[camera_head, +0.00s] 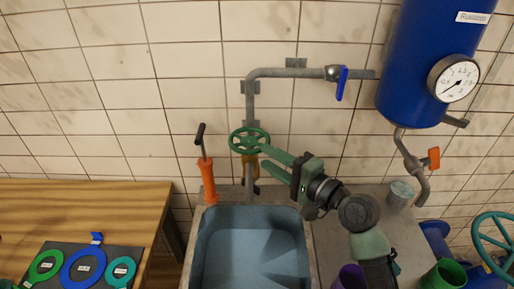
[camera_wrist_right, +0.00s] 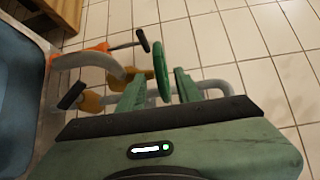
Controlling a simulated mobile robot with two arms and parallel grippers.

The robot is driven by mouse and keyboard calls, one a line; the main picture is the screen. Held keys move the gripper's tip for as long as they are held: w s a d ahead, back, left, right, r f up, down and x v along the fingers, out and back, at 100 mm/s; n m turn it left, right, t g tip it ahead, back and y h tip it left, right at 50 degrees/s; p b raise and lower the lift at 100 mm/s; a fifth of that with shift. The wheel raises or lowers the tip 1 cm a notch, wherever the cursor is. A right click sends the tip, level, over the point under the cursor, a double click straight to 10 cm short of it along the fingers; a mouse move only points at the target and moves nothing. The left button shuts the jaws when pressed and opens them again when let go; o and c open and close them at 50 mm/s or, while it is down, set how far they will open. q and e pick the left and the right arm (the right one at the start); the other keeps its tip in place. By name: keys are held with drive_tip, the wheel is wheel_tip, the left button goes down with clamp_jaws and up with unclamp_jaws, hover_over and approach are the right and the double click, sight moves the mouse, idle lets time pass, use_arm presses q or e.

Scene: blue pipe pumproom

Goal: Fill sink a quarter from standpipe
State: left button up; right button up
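The sink (camera_head: 207,255) is a blue-grey basin below the wall pipes; I cannot make out a water level in it. The grey standpipe (camera_head: 250,105) comes down behind it. It carries a green handwheel (camera_head: 249,141) above a yellow-orange body (camera_head: 251,165). My right gripper (camera_head: 264,157) is at the wheel's right side with its fingers apart. In the right wrist view the wheel (camera_wrist_right: 160,68) shows edge-on between the fingertips (camera_wrist_right: 157,88); I cannot tell whether they touch it. A grey curved spout (camera_wrist_right: 88,62) also shows there. My left gripper is out of view.
An orange pump (camera_head: 207,180) with a black T-handle stands left of the standpipe. A blue lever (camera_head: 341,83) is on the upper pipe. A blue tank (camera_head: 425,70) with a gauge (camera_head: 453,79) hangs right. Cups, including a purple one (camera_head: 350,277), stand at right. A wooden table (camera_head: 80,205) is left.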

sight(256, 151)
drive_tip(key=p+x, duration=0.1)
drive_tip(key=x, duration=0.4)
drive_tip(key=shift+w+f, duration=0.1)
clamp_jaws()
drive_tip(key=shift+f+n+g+b, duration=0.2)
drive_tip(key=shift+n+g+b, duration=0.1)
drive_tip(key=shift+b, duration=0.25)
drive_tip(key=n+g+y+b, duration=0.1)
drive_tip(key=b, duration=0.2)
drive_tip(key=d+n+g+y+b, duration=0.1)
drive_tip(key=g+b, duration=0.1)
drive_tip(key=b, duration=0.1)
drive_tip(key=w+n+g+y+b, duration=0.1)
drive_tip(key=n+g+b, duration=0.1)
drive_tip(key=b, duration=0.1)
drive_tip(key=shift+w+d+f+y, duration=0.1)
drive_tip(key=shift+d+y, duration=0.2)
drive_tip(key=shift+y, duration=0.1)
drive_tip(key=shift+w+d+r+n+g+y+b, duration=0.1)
drive_tip(key=shift+r+n+g+y+b, duration=0.05)
drive_tip(key=shift+n+g+b, duration=0.4)
drive_tip(key=shift+w+d+r+n+g+y+b, duration=0.2)
drive_tip(key=shift+g+b, duration=0.25)
drive_tip(key=shift+g, duration=0.3)
drive_tip(key=shift+s+a, duration=0.15)
unclamp_jaws()
